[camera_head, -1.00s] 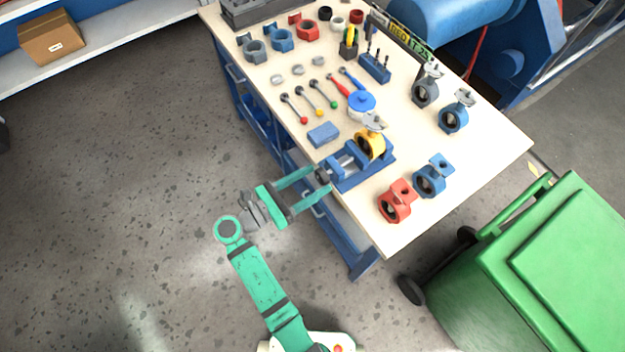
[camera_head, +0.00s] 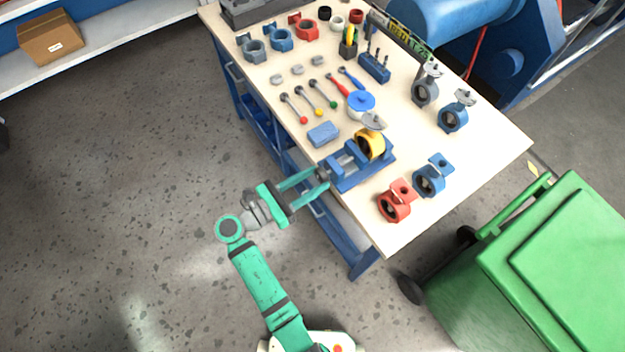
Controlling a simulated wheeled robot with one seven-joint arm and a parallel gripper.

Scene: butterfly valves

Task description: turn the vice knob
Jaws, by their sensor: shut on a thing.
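The blue vice (camera_head: 352,172) sits at the near left edge of the workbench, with a yellow valve body (camera_head: 371,144) standing in it. The vice knob (camera_head: 324,175) is at the vice's left end, at the bench edge, and is mostly hidden by the fingertips. My green gripper (camera_head: 318,182) reaches in from the lower left. Its two long fingers are shut on the knob, one on its upper side and one on its lower side.
On the workbench (camera_head: 490,160), a red valve body (camera_head: 396,203) and a blue valve body (camera_head: 430,180) stand right of the vice. A blue block (camera_head: 323,133) lies above it. A green bin (camera_head: 560,270) stands at lower right. The floor on the left is clear.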

